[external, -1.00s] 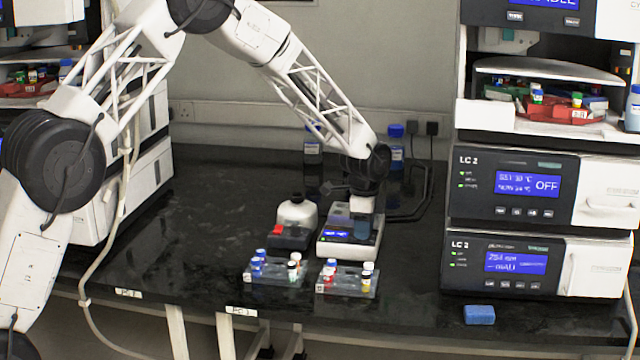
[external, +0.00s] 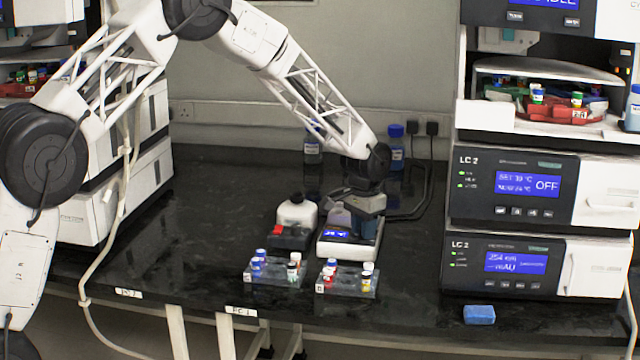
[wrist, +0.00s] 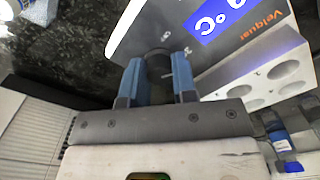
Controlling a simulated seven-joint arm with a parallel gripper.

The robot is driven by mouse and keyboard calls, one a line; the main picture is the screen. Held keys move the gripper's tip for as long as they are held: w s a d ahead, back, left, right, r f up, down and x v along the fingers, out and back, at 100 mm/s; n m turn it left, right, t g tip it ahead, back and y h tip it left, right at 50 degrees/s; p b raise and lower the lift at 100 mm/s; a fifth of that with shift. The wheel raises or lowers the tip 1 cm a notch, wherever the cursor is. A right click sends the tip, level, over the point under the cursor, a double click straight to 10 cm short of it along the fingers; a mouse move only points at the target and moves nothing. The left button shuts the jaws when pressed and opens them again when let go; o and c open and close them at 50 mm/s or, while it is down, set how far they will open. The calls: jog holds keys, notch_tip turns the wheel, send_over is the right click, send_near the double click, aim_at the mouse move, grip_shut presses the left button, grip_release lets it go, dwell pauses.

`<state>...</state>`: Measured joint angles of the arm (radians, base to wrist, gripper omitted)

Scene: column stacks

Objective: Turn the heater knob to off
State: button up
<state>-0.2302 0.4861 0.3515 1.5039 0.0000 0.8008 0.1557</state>
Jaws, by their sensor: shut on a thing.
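The white heater (external: 340,250) stands on the dark bench, with a lit blue display (external: 335,235). In the wrist view the heater's front panel (wrist: 150,32) fills the top, with a large "°C" display (wrist: 212,18). Its dark round knob (wrist: 158,66) sits between the blue fingers of my gripper (wrist: 157,74), which is shut on it. In the external view my gripper (external: 366,226) points down at the heater's right side and hides the knob. I cannot read the knob's setting.
Two clear racks (external: 275,272) (external: 346,283) with coloured-cap vials stand in front of the heater. Bottles (external: 396,150) stand behind. A blue block (external: 479,315) lies at the right, below the LC units (external: 540,190).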

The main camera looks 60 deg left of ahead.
jog(key=n, duration=0.5)
jog(key=shift+n, duration=0.3)
jog(key=n, duration=0.5)
jog(key=shift+n, duration=0.3)
jog(key=o, duration=0.9)
jog(key=shift+o, duration=0.2)
jog(key=shift+r, duration=0.1)
jog(key=shift+r, duration=3.8)
jog(key=shift+r, duration=0.1)
